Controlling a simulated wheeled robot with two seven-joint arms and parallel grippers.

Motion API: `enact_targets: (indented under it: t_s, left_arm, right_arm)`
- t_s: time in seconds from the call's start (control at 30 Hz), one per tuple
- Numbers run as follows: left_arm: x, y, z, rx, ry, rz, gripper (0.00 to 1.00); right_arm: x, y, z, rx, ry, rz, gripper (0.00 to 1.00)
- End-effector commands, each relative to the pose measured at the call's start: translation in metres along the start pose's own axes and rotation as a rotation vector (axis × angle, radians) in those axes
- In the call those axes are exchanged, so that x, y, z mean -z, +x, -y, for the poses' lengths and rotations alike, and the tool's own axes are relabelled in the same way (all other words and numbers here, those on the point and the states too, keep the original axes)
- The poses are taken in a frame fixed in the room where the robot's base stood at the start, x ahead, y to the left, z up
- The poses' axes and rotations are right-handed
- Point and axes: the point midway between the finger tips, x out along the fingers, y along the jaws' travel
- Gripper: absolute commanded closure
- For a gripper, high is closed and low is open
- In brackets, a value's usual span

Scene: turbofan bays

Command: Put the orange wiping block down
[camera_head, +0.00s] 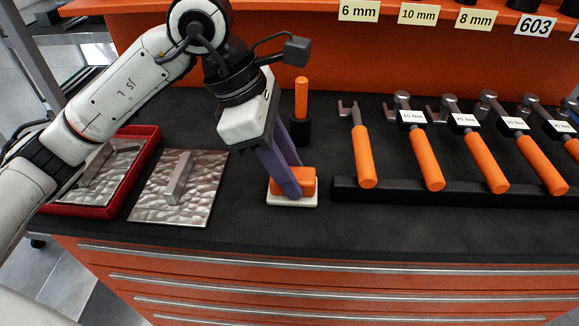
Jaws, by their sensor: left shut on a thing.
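The orange wiping block (309,182) is at the middle of the dark worktop. It sits upright on a flat white pad or base (292,201); I cannot tell whether this white piece is part of the block. My left gripper (291,188) reaches down from the upper left, and its purple fingers are shut on the block. The fingers hide part of the block's left side and top. The white piece appears to be at worktop level, but any small gap under it cannot be made out. My right gripper is not in view.
A textured metal plate (205,205) with a grey handle lies left of the block, beside a red tray (125,187) holding a similar plate. An orange-handled tool stands in a black holder (300,130) behind. Several orange-handled wrenches rest on a black rack (400,196) at right.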

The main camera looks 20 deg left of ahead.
Motion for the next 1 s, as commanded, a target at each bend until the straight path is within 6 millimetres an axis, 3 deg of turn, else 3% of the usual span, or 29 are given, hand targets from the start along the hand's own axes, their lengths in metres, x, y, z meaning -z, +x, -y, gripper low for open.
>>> enact_targets:
  t_s: [0.07, 0.1, 0.2, 0.6, 1.0]
  left_arm:
    - [0.002, 0.004, 0.0, 0.0, 0.0, 0.0, 0.95]
    - [0.001, 0.002, 0.0, 0.0, 0.0, 0.0, 0.63]
    - [0.001, 0.002, 0.0, 0.0, -0.001, 0.0, 0.51]
    - [-0.001, -0.007, -0.001, -0.003, -0.001, 0.0, 0.51]
    - [-0.001, -0.089, -0.001, -0.005, -0.001, 0.002, 0.51]
  right_arm:
    - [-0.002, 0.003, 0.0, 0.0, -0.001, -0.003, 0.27]
    - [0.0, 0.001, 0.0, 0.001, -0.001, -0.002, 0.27]
    - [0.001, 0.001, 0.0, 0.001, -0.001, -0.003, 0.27]
    - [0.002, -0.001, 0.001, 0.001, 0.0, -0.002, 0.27]
    - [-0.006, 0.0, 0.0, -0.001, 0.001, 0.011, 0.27]
